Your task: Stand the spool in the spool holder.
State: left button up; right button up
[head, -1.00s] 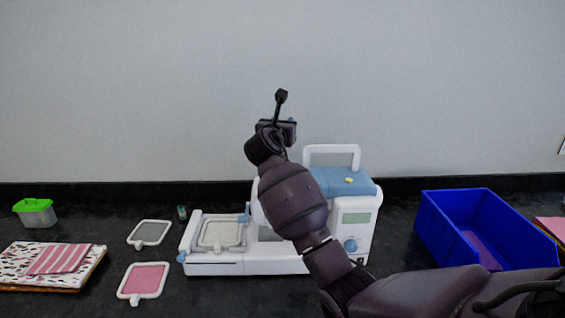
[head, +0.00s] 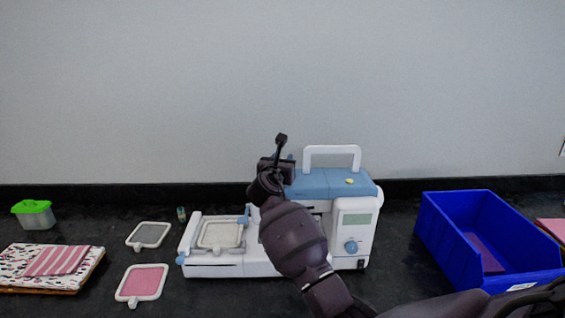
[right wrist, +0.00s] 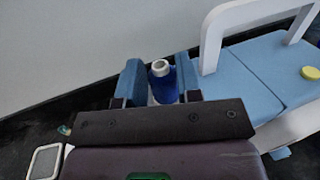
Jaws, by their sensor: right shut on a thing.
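The spool (right wrist: 161,88), blue with a white top, stands roughly upright between the two fingers of my right gripper (right wrist: 159,80) in the right wrist view. The gripper is shut on it. In the head view my right gripper (head: 272,172) is over the left end of the blue top of a white sewing machine (head: 360,215); its fingers and the spool are mostly hidden by my own wrist. I cannot make out a spool holder for certain; the area below the spool is hidden by the gripper body. My left gripper is not in view.
The machine's white handle (head: 332,150) rises just right of my gripper. A small yellow piece (head: 349,181) lies on its top. A blue bin (head: 450,235) stands at right. Hoops (head: 142,284), fabric and a green-lidded box (head: 34,213) are at left.

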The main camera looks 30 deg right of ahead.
jog(key=shift+f, duration=0.3)
jog(key=o, duration=0.9)
